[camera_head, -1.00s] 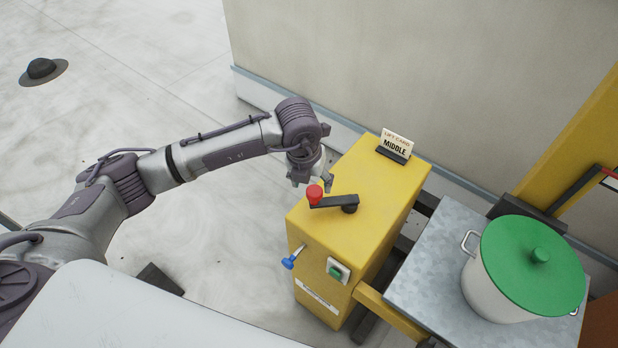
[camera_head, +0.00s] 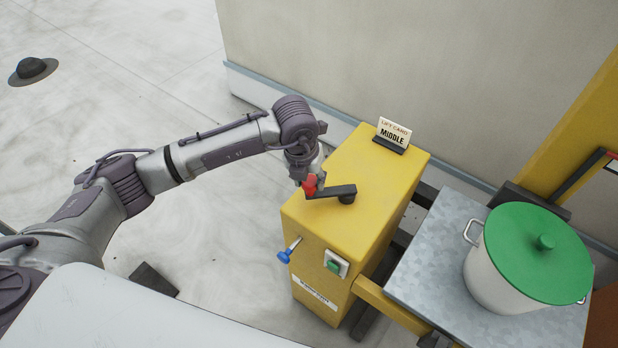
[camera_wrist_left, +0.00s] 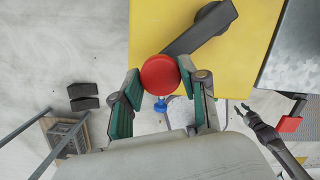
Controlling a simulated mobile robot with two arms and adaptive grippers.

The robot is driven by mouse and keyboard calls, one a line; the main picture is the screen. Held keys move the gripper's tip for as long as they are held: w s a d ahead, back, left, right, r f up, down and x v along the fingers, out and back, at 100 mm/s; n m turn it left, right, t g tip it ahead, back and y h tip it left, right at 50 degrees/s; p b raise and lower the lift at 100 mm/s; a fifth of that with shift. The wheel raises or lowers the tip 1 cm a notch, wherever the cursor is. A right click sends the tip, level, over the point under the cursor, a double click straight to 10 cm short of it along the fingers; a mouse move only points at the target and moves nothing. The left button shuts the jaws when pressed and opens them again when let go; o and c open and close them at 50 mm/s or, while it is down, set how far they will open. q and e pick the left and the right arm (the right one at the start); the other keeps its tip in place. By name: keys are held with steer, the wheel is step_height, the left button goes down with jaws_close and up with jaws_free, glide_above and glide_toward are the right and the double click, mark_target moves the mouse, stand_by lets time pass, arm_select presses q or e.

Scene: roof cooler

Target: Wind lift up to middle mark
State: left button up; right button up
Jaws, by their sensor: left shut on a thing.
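The yellow winch box (camera_head: 345,215) stands in the middle of the head view, with a black crank arm (camera_head: 330,191) on top. The crank's red knob (camera_head: 310,186) points left; it also shows in the left wrist view (camera_wrist_left: 160,73). My left gripper (camera_head: 306,180) is shut on the red knob, one finger on each side. A card reading "LIFT CARD MIDDLE" (camera_head: 393,132) stands at the box's far end. The metal lift platform (camera_head: 425,260) carries a white pot (camera_head: 497,275) with a green lid (camera_head: 537,250). My right gripper (camera_wrist_left: 243,110) shows small in the wrist view, fingers apart.
A blue-knobbed lever (camera_head: 285,256) and a green button (camera_head: 333,266) are on the box's front. A yellow post (camera_head: 575,135) with a black and red bar rises at right. A wall (camera_head: 420,70) stands behind. A dark hat-shaped object (camera_head: 33,70) lies on the open floor.

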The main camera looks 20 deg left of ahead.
arm_select(q)
steer(key=shift+s+d+f, duration=0.15)
steer(key=shift+s+d, duration=0.25)
steer(key=shift+s, duration=0.2)
steer(key=shift+c, duration=0.4)
steer(key=shift+s+d, duration=0.25)
steer(key=shift+s, duration=0.25)
steer(key=shift+s+d, duration=0.8)
steer(key=shift+s+d, duration=0.5)
steer(key=shift+d, duration=0.2)
